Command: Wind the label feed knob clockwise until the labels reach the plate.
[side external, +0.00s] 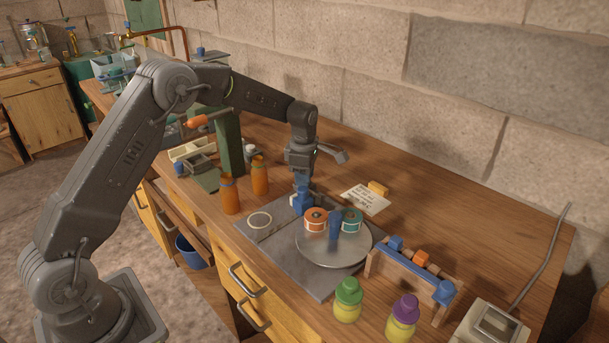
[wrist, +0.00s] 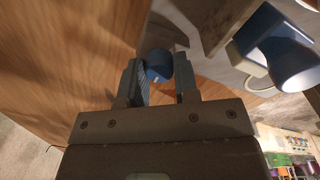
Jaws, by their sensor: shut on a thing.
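My gripper (side external: 302,182) points down over the grey bench plate, and its fingers are closed around a dark blue round knob. In the wrist view the knob (wrist: 158,66) sits between the fingertips of my gripper (wrist: 162,75). In the side view my fingers and blue parts overlap there, so the knob's outline is hard to separate. Just right of it a round grey disc (side external: 350,258) carries an orange-topped roll (side external: 316,220) and a teal roll (side external: 351,221), with a blue upright between them. A pale ring (side external: 259,220) lies on the grey plate (side external: 280,252) to the left. The knob's turn angle cannot be read.
Two orange bottles (side external: 230,194) stand left of the plate. Green-capped (side external: 348,300) and purple-capped (side external: 402,319) jars stand in front. A wooden rack (side external: 412,270) with blue and orange pieces is at right.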

